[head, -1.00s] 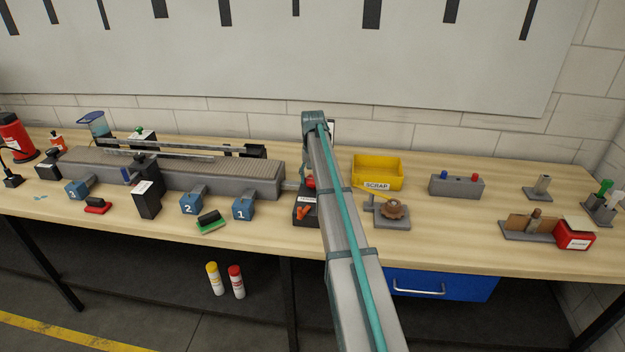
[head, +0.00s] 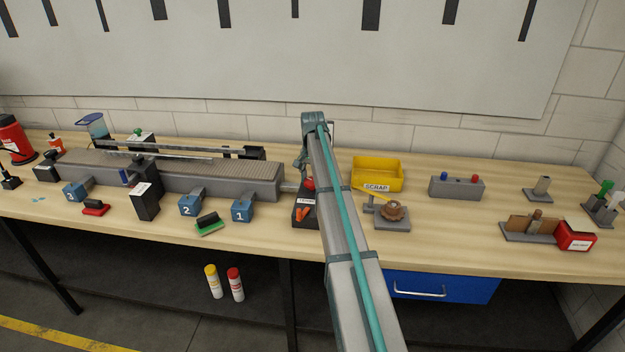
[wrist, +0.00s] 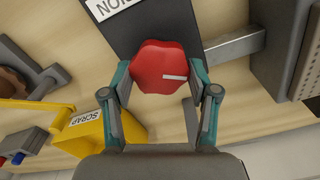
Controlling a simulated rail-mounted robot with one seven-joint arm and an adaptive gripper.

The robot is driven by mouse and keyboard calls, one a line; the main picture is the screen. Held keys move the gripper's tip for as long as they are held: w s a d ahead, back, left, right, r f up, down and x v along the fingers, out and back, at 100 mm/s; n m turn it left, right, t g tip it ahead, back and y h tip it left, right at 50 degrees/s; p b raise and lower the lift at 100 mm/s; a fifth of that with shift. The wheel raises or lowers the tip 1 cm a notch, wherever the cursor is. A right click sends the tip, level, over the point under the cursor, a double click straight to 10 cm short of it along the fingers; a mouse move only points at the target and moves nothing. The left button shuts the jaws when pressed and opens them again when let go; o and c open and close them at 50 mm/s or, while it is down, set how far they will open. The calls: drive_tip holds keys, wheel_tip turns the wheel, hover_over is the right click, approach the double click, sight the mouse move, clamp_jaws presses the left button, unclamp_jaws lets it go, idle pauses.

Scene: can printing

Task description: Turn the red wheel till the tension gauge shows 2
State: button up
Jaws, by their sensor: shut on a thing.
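The red wheel (wrist: 160,66) is a lobed knob with a white line on its face, pointing right in the wrist view. My gripper (wrist: 163,82) is shut on it, one finger on each side. The wheel sits on a dark box with a white label, only partly readable in the wrist view. In the head view, a bit of the red wheel (head: 309,184) shows left of my arm, above the dark tension box (head: 302,224). Orange marks show on the box's front. My arm hides part of it, and I cannot read the gauge's number.
The yellow scrap bin (head: 377,171) and a grey stand with a brown gear-like wheel (head: 393,211) are close to the right of my arm. The long grey conveyor (head: 225,185) extends to the left.

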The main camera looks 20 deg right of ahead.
drive_tip(key=o, duration=1.2)
drive_tip(key=shift+c, duration=0.2)
drive_tip(key=shift+r, duration=0.1)
wheel_tip(320, 180, up, 12)
